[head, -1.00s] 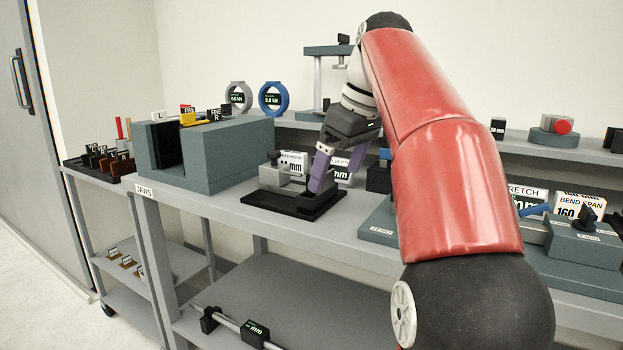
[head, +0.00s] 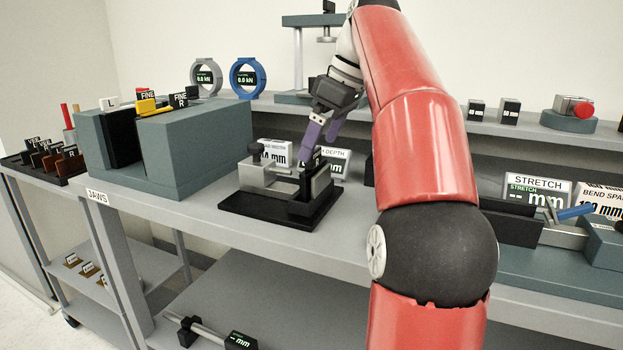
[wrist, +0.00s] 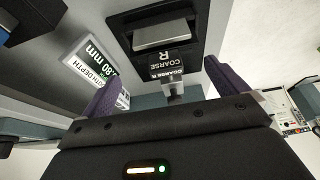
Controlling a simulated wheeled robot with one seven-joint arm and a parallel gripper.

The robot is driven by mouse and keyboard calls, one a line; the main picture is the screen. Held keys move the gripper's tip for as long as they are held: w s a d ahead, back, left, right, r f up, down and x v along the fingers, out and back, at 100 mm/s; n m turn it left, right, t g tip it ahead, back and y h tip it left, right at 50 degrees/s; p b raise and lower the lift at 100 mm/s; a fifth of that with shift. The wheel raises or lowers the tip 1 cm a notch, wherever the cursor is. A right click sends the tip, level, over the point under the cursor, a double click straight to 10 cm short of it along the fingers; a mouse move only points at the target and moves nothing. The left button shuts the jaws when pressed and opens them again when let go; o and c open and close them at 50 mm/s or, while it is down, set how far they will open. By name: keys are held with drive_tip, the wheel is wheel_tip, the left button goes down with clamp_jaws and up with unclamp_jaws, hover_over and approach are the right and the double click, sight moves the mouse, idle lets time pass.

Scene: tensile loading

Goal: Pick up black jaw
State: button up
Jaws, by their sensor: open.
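A black jaw with a "COARSE R" label (wrist: 168,62) shows in the wrist view, between my two purple fingers and beyond their tips. In the head view its dark labelled top (head: 318,163) stands at the right end of a small grey clamp fixture (head: 268,182) on a black base plate (head: 255,211). My gripper (head: 317,145) is open, pointing down just over that end of the fixture, and it also shows in the wrist view (wrist: 160,75). The fingers partly hide the jaw in the head view, and whether they touch it cannot be told.
A large teal block (head: 195,145) holding labelled jaws stands to the left. A dark rack of smaller jaws (head: 45,160) is at far left. Display signs (head: 277,152) stand behind the fixture. Teal-based devices (head: 560,250) sit at right. Bare table lies in front of the fixture.

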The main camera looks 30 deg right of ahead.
drive_tip(key=shift+a+x, duration=0.2)
drive_tip(key=shift+x, duration=1.1)
drive_tip(key=shift+a+x, duration=0.2)
drive_tip(key=shift+x, duration=1.05)
drive_tip(key=shift+s, duration=0.1)
drive_tip(key=shift+c, duration=0.5)
